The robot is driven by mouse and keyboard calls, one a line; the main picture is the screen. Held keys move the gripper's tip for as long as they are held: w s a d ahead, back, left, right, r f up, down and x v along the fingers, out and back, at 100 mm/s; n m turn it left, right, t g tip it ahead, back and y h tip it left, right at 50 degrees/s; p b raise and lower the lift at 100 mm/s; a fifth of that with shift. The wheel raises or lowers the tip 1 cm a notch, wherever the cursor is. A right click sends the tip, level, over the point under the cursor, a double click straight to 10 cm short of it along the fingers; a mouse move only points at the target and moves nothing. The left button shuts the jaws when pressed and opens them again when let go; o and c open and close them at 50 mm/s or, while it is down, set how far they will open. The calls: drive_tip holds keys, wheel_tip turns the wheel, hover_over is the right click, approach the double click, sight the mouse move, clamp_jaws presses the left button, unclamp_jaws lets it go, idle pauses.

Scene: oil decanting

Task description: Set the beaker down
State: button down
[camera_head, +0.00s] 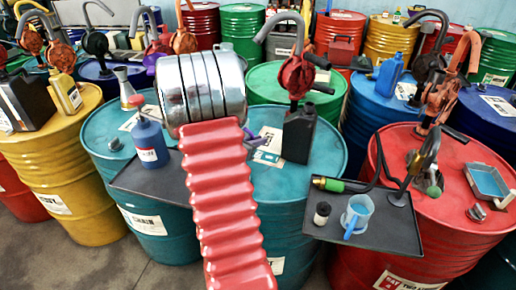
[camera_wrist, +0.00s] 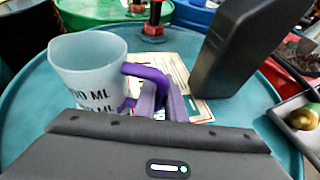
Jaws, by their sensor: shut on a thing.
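The beaker (camera_wrist: 88,65) is a translucent pale cup with dark ML markings and a purple handle (camera_wrist: 146,72). It is upright at the left of the wrist view, over a teal drum top (camera_wrist: 30,120). My gripper (camera_wrist: 160,92) is shut on the handle, at the beaker's right side. I cannot tell whether the beaker's base touches the drum; its lower part is hidden by my gripper body. In the head view my red and chrome arm hides the beaker, and only a bit of purple (camera_head: 251,138) shows beside it.
A black canister (camera_head: 298,134) stands close to the right on the teal drum (camera_head: 322,178). A paper label (camera_wrist: 190,75) lies behind the handle. A dark tray (camera_head: 372,236) at right holds a light blue jug (camera_head: 357,214). A blue bottle (camera_head: 151,144) stands left of my arm.

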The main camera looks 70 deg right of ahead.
sight(258, 154)
drive_tip(key=shift+f, duration=1.65)
drive_tip(key=shift+f, duration=0.1)
drive_tip(key=c, duration=1.8)
unclamp_jaws()
drive_tip(key=shift+w+a+r, duration=0.2)
drive_tip(key=shift+a+r, duration=0.05)
drive_tip(key=shift+a, duration=0.15)
drive_tip(key=v, duration=1.1)
drive_tip(key=shift+s+a, duration=0.1)
